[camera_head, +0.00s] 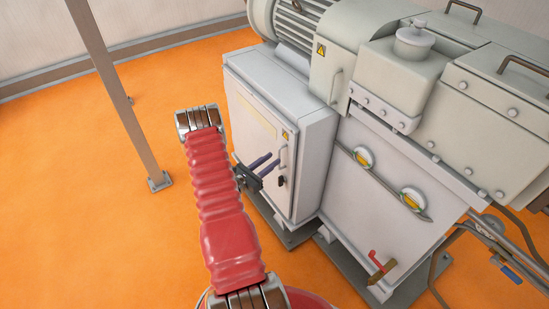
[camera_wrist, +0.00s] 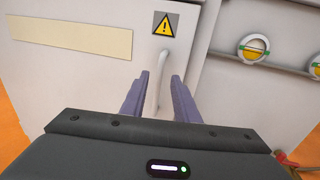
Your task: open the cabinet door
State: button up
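The cabinet is a light grey box, and its door (camera_head: 255,140) faces my arm and looks closed. A pale vertical handle (camera_head: 283,152) is near the door's right edge, with a small dark latch (camera_head: 282,181) below it. My gripper (camera_head: 268,160) is in front of the door at the handle. In the wrist view the handle (camera_wrist: 163,72) stands between the two purple fingers (camera_wrist: 159,88), which are spread on either side of it with gaps. My gripper is open.
A yellow warning sign (camera_wrist: 165,25) is on the door above the handle. The machine housing (camera_head: 385,205), with round gauges (camera_head: 364,157) and a red lever (camera_head: 376,260), stands right of the cabinet. A post (camera_head: 115,90) stands at left. Orange floor (camera_head: 60,190) is clear there.

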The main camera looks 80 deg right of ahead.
jog(key=shift+x, duration=1.3)
jog(key=shift+c, duration=0.3)
grip_shut()
